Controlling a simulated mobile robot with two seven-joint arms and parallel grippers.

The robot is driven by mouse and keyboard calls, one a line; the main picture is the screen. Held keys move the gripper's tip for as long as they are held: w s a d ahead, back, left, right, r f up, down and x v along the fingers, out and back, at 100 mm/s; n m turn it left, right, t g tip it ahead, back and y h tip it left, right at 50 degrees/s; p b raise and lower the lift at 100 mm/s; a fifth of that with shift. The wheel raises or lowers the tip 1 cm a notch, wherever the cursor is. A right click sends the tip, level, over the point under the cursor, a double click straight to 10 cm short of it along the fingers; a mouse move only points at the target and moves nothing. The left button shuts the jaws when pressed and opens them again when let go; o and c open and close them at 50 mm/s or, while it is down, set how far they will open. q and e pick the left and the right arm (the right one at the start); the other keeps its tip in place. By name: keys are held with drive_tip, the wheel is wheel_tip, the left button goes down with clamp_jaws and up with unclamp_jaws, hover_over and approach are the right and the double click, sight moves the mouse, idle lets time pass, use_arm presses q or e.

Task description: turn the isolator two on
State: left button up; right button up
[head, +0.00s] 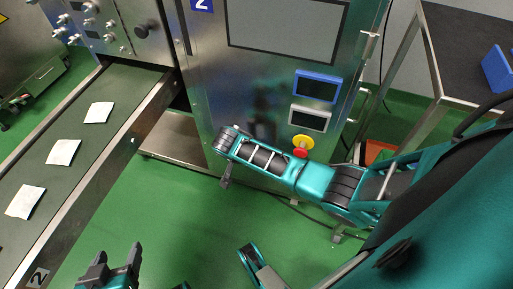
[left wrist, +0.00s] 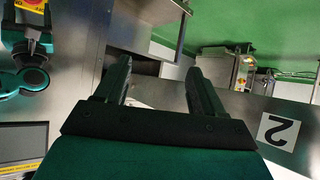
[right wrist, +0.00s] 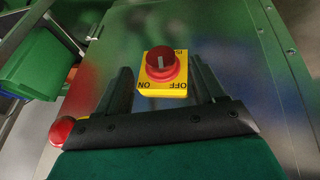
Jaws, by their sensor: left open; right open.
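Isolator two shows in the right wrist view as a red rotary knob (right wrist: 161,65) on a yellow plate (right wrist: 168,92) with ON and OFF lettering, upside down there. A pale line on the knob runs upright in that picture; I cannot tell which setting it marks. My right gripper (right wrist: 158,78) is open, its fingers either side of the plate in that picture; no contact shows. In the head view my right gripper (head: 226,180) is low in front of the cabinet (head: 210,75) labelled 2, and the isolator is not distinguishable. My left gripper (head: 117,255) is open and empty beside the conveyor.
A red-and-yellow button (head: 302,146) sits on the cabinet below two small displays (head: 314,102). A conveyor (head: 120,85) with several white teabag packets runs along the left. A dark-topped table (head: 465,50) with a blue bin (head: 497,68) stands right. Green floor (head: 165,215) is open between.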

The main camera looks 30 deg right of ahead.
use_arm(q)
drive_tip(key=shift+w+d+h+b, duration=0.3)
drive_tip(key=shift+w+d+b, duration=0.15)
drive_tip(key=shift+d+b, duration=0.3)
use_arm(e)
drive_tip(key=x, duration=0.4)
drive_tip(key=shift+d+f, duration=0.1)
drive_tip(key=shift+f, duration=0.15)
drive_tip(key=c, duration=1.1)
use_arm(q)
drive_tip(key=shift+a, duration=0.2)
use_arm(e)
drive_tip(key=shift+o, duration=0.2)
